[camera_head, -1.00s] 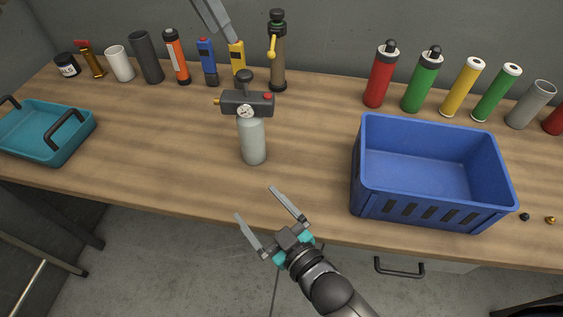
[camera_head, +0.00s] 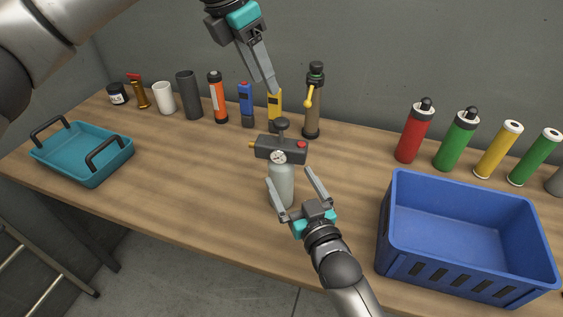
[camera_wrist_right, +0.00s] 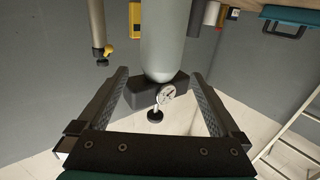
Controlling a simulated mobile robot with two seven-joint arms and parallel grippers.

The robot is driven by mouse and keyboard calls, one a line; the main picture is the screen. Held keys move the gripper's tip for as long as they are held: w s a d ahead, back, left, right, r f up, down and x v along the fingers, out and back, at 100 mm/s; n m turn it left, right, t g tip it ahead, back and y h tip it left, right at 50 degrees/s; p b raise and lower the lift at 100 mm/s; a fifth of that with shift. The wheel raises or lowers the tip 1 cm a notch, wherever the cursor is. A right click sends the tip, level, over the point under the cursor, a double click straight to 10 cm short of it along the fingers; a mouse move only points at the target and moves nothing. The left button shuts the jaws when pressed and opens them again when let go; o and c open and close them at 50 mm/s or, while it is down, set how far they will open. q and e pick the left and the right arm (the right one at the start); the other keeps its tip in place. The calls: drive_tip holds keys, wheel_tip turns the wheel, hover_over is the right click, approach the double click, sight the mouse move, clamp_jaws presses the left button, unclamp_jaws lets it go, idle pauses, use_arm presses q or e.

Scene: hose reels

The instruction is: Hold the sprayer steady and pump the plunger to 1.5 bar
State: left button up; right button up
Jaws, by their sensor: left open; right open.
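The sprayer stands upright on the table, with a pale grey bottle (camera_head: 283,190), a dark head (camera_head: 270,149), a round white gauge (camera_head: 278,157) and a black plunger knob (camera_head: 282,124) on top. The gauge reading is too small to tell. My right gripper (camera_head: 290,177) is open at the bottle, a finger to each side. In the right wrist view the picture is upside down; the bottle (camera_wrist_right: 165,40) shows between the open fingers (camera_wrist_right: 160,76), with gaps. My left gripper (camera_head: 268,86) is open and empty, pointing down above the plunger knob.
A blue crate (camera_head: 384,245) stands at the right and a teal tray (camera_head: 68,170) at the left. A yellow device (camera_head: 275,105), a brown cylinder (camera_head: 312,120) and several other items line the back. Red, green and yellow cylinders stand behind the crate. The table left of the sprayer is clear.

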sight(281, 162)
drive_tip(key=shift+x, duration=3.35)
drive_tip(key=shift+f, duration=0.1)
drive_tip(key=shift+c, duration=0.2)
clamp_jaws()
